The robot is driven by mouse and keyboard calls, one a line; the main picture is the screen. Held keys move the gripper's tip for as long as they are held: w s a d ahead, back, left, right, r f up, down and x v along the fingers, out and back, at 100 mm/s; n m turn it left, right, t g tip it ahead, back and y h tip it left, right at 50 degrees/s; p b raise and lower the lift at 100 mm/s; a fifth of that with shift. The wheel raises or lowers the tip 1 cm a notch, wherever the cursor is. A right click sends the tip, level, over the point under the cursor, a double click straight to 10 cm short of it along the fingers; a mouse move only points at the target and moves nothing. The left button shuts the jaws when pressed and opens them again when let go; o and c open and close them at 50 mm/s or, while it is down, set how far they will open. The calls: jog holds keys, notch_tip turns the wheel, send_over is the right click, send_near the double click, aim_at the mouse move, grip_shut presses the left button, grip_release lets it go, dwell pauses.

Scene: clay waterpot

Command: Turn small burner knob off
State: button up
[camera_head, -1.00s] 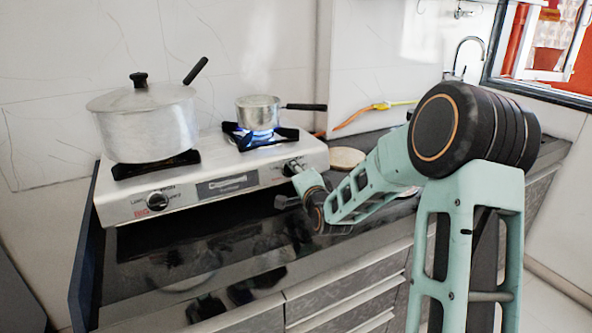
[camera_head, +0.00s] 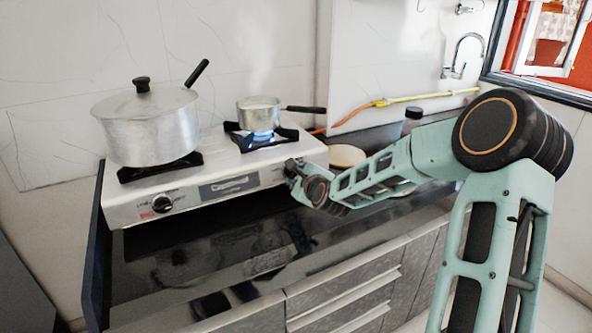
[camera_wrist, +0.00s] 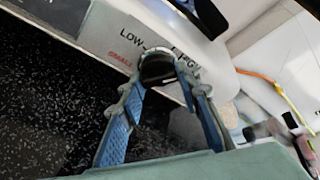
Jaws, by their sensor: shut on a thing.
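The small burner knob (camera_wrist: 157,65) is dark with a metallic rim, on the stove's front panel between the printed words LOW and HIGH, with SMALL printed nearby. My gripper (camera_wrist: 160,80) has its blue-padded fingers on either side of the knob and is shut on it. The small burner (camera_head: 240,142) shows a blue flame (camera_head: 262,138) under a small saucepan (camera_head: 259,115).
A large lidded pot (camera_head: 147,128) stands on the left burner, above another knob (camera_head: 162,203). A round board (camera_head: 346,156) and a dark-capped bottle (camera_head: 412,120) are on the counter to the right. The dark counter (camera_head: 190,252) before the stove is clear.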

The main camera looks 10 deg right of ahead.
jog(key=m+y+p, duration=0.1)
jog(key=m, duration=0.3)
jog(key=shift+d+m+g+p, duration=0.1)
jog(key=shift+m+g+p, duration=0.25)
jog(key=shift+m+g, duration=0.05)
jog(key=shift+m+g+y+p, duration=0.3)
jog(key=shift+m+y, duration=0.3)
jog(key=shift+m, duration=1.3)
jog(key=o, duration=1.2)
jog(key=shift+c, duration=0.2)
jog(key=shift+s, duration=0.1)
jog(key=v, duration=1.1)
jog(key=shift+s+r, duration=0.2)
jog(key=shift+s, duration=0.15)
